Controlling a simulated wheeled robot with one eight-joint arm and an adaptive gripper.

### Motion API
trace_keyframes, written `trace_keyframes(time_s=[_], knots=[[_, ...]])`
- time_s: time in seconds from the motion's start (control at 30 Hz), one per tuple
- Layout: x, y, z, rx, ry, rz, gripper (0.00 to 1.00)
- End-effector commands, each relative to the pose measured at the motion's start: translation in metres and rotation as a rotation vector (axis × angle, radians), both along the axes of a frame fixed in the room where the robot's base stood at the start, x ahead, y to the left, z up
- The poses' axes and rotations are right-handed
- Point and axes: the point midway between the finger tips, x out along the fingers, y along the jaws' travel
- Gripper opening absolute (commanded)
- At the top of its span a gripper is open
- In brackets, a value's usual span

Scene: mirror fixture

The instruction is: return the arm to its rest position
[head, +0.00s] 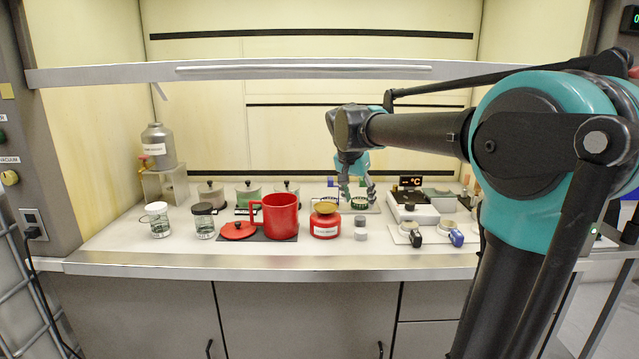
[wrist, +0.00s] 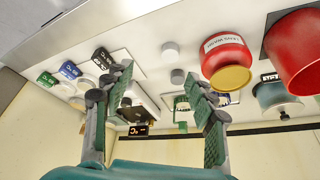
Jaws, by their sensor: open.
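My gripper (head: 357,188) hangs at the end of my arm over the back middle of the white bench, pointing down. In the wrist view my gripper (wrist: 158,82) shows its two fingers spread apart with nothing held between them. A small dark green ring-like object (head: 360,202) is on a pale pad just below the fingertips in the head view. Whether the fingers touch it cannot be told. My arm reaches forward from the right side of the head view and hides part of the bench's right end.
A red mug (head: 281,217) and a red jar with a gold lid (head: 325,222) stand in front of my gripper. A scale-like device (head: 413,210) is to its right. Lidded pots (head: 248,193) stand left. The raised sash bar (head: 300,71) crosses above the bench.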

Motion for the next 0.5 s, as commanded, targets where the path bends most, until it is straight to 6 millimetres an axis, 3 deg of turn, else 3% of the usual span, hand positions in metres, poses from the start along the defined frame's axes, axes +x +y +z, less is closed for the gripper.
trace_keyframes(time_s=[0.27,0.5], knots=[[-0.013,-0.01,-0.021,0.003,0.011,0.042,0.56],[-0.039,-0.026,-0.058,0.008,0.028,0.115,0.56]])
